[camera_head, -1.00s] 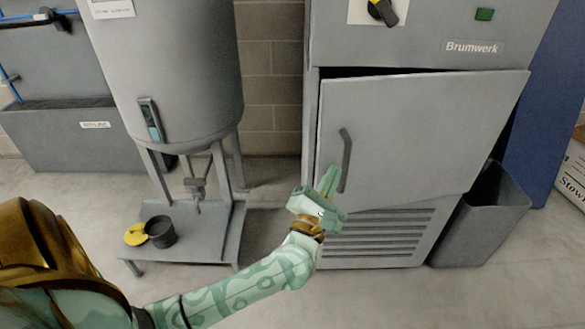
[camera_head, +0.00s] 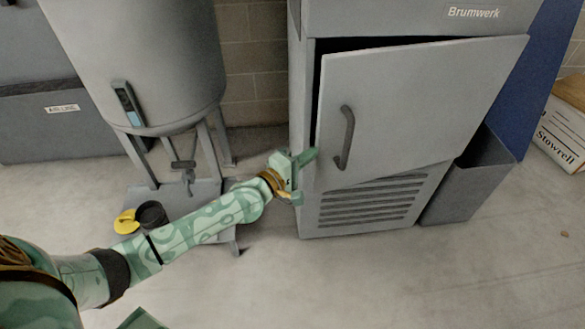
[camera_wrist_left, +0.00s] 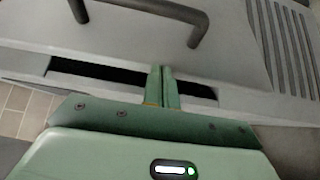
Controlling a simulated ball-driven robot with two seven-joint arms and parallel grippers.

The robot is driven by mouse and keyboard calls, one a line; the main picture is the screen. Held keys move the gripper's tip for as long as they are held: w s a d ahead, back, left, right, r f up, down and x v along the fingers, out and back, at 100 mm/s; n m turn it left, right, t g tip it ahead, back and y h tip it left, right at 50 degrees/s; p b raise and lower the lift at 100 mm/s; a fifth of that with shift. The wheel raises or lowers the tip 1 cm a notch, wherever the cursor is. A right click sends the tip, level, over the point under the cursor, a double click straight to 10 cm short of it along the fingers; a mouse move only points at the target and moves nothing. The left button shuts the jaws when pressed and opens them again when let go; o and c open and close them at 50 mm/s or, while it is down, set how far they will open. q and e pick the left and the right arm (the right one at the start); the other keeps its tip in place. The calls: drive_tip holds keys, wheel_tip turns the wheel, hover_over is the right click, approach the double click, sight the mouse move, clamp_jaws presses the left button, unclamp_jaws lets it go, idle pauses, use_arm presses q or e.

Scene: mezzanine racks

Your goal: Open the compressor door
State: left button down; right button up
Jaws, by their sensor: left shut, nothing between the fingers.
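The compressor door (camera_head: 420,100) is a grey panel on the cabinet marked Brumwerk. It stands ajar, with a dark gap (camera_head: 317,90) along its top and left edge. Its dark bar handle (camera_head: 347,138) is near the left edge and also shows at the top of the left wrist view (camera_wrist_left: 197,28). My left gripper (camera_head: 312,155) is shut and empty at the door's left edge, left of the handle and apart from it. In the left wrist view its fingers (camera_wrist_left: 161,72) lie across the dark gap; whether they touch the door I cannot tell. My right gripper is out of view.
A grey tank (camera_head: 140,60) on legs stands left, with a black cup (camera_head: 151,215) and yellow lid (camera_head: 126,222) on its base. A grey bin (camera_head: 465,185) stands right of the cabinet, and a Stowrell box (camera_head: 560,135) farther right. The floor in front is clear.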

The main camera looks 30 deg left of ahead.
use_arm(q)
drive_tip(key=s+d, duration=0.1)
drive_tip(key=s+d+p, duration=0.1)
drive_tip(key=d, duration=0.1)
drive_tip(key=shift+s+d, duration=0.1)
drive_tip(key=shift+d, duration=0.1)
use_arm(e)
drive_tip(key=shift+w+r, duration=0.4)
use_arm(q)
drive_tip(key=shift+s+d+r+p, duration=0.1)
drive_tip(key=shift+s+d+p, duration=0.15)
drive_tip(key=shift+d+p, duration=0.1)
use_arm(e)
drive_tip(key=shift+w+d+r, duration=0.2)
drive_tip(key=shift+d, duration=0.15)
